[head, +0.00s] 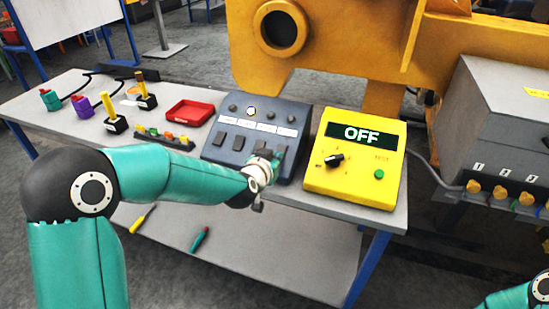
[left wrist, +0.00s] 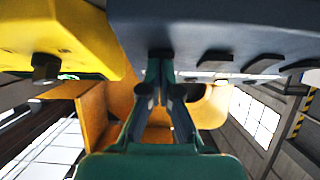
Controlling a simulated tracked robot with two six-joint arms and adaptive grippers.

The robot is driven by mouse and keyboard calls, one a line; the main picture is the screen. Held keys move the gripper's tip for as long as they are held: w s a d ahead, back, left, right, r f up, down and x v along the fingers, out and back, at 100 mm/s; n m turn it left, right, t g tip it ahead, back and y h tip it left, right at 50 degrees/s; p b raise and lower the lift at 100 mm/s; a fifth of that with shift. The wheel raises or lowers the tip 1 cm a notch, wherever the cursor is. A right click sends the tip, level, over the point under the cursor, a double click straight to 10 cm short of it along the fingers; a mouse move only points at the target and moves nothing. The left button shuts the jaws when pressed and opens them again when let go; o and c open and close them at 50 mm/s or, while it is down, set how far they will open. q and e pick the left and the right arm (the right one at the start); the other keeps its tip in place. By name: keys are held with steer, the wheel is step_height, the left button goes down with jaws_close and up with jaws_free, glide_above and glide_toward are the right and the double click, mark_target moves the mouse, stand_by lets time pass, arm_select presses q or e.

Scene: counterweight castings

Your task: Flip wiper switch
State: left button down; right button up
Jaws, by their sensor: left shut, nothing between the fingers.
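The dark grey switch panel (head: 240,108) stands on the table. It has a row of dark rocker switches under white label strips, too small to read, so I cannot tell which is the wiper switch. My left gripper (head: 273,158) is at the panel's right-hand switches and partly covers them. In the left wrist view the panel (left wrist: 225,25) fills the top. My left gripper (left wrist: 161,65) is shut and empty there, its fingertips at the panel face over the end switch. Several other rockers (left wrist: 215,58) show beside it. I cannot tell whether the tips touch the switch.
A yellow tester (head: 350,185) reading OFF stands close to the right of the panel. A red tray (head: 188,112), joysticks (head: 113,122) and a strip of coloured buttons (head: 165,138) lie to the left. A grey box (head: 500,110) with cables stands far right.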

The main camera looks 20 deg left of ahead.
arm_select(q)
steer(key=f+b, duration=0.1)
steer(key=b, duration=0.3)
steer(key=shift+f+t, duration=0.3)
steer(key=shift+r+p, duration=0.55)
steer(key=shift+p, duration=0.15)
steer(key=shift+r, duration=0.1)
steer(key=shift+r+p, duration=0.7)
